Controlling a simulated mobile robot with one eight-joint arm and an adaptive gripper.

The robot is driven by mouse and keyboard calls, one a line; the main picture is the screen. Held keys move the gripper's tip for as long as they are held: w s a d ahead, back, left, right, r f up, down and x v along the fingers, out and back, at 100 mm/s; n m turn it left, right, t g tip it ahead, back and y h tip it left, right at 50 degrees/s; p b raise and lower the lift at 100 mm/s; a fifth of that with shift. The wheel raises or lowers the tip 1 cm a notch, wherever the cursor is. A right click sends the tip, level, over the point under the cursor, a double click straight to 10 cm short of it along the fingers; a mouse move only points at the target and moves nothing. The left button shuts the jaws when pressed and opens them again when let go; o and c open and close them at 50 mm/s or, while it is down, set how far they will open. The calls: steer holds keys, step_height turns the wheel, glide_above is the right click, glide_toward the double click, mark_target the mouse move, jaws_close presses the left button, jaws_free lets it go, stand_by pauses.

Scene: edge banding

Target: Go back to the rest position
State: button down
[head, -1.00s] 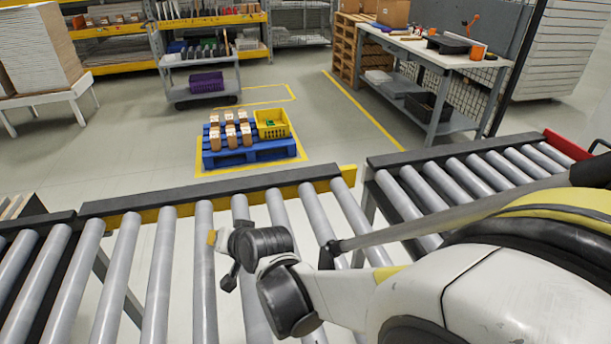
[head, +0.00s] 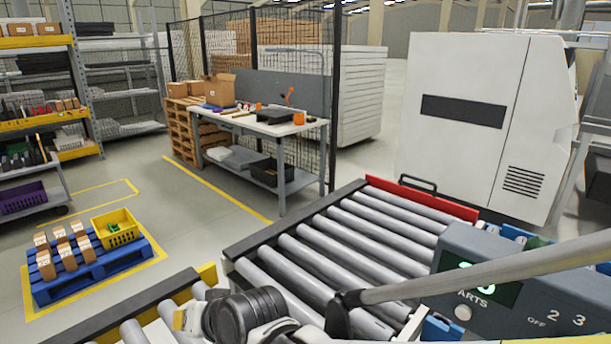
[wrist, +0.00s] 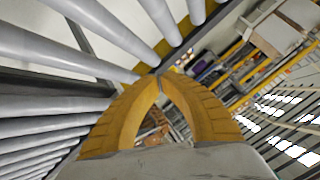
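My gripper shows in the wrist view (wrist: 160,77) with two yellow ridged fingers. Their tips meet and an arched gap lies between them lower down, with nothing held in it. In the head view my gripper (head: 179,319) is at the bottom left of centre, over the roller conveyor, its fingers mostly hidden behind my dark wrist joint. The grey rollers (head: 330,262) run beneath and beyond my arm.
A control panel (head: 530,290) stands close at the right, beside a white machine cabinet (head: 480,110). A blue pallet (head: 100,268) holds small boxes and a yellow crate (head: 115,230). A workbench (head: 255,125) stands behind. The floor between is clear.

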steer(key=w+d+r+m+t+h, duration=0.1)
steer(key=d+r+h, duration=0.1)
steer(key=d, duration=0.9)
steer(key=w+d+r+m+t+h, duration=0.1)
steer(key=d+h, duration=0.1)
steer(key=d, duration=0.9)
steer(key=s+d+f+m+h, duration=0.1)
steer(key=s+d, duration=0.3)
steer(key=d, duration=0.7)
steer(key=s+d+m+h, duration=0.1)
steer(key=s+d+h, duration=0.2)
steer(key=d, duration=0.9)
steer(key=shift+s+d+f+g+b, duration=0.15)
steer(key=shift+s+f+g+b, duration=0.2)
steer(key=shift+s, duration=0.75)
